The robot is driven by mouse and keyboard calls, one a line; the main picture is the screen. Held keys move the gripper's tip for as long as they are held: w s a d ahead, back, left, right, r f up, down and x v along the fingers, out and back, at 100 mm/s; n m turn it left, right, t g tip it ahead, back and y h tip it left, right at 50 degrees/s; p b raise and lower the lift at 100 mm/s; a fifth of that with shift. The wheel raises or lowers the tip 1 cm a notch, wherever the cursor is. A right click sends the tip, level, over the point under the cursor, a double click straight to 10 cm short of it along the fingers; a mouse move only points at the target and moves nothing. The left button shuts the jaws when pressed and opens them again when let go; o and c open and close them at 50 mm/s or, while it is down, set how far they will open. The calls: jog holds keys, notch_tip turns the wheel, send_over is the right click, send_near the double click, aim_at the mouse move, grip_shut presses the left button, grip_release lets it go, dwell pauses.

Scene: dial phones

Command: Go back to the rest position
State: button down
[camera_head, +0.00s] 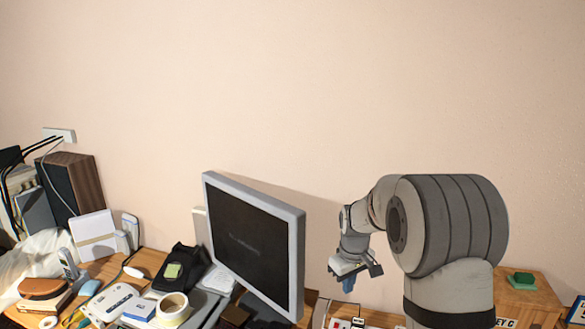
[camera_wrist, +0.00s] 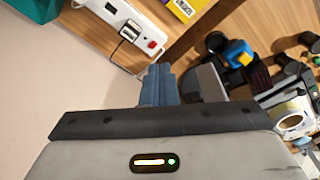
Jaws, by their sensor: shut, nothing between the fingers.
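My gripper (camera_head: 348,285) shows in the head view just right of the monitor, above the desk and pointing down. Its blue fingers are small there. In the wrist view my gripper (camera_wrist: 158,70) shows its blue fingers together, with nothing seen between them. It hangs clear of the desk things. The task names no other object.
A grey monitor (camera_head: 255,245) stands left of my gripper. A cluttered desk (camera_head: 150,262) holds a tape roll (camera_head: 172,307), a dark phone (camera_head: 182,268) and a speaker (camera_head: 70,185). A white power strip (camera_wrist: 130,30) lies near the fingers. The wall above is clear.

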jog(key=s+r+m+t, duration=0.1)
jog(key=s+r+m, duration=0.1)
jog(key=s+r, duration=0.45)
jog(key=s+r+m, duration=0.1)
jog(key=s+r, duration=0.3)
jog(key=s, duration=0.5)
jog(key=s+m+t, duration=0.1)
jog(key=s+m, duration=0.1)
jog(key=s, duration=1.2)
jog(key=shift+s+d+m, duration=0.15)
jog(key=shift+s+m, duration=0.1)
jog(key=shift+m, duration=0.15)
jog(key=shift+f, duration=0.1)
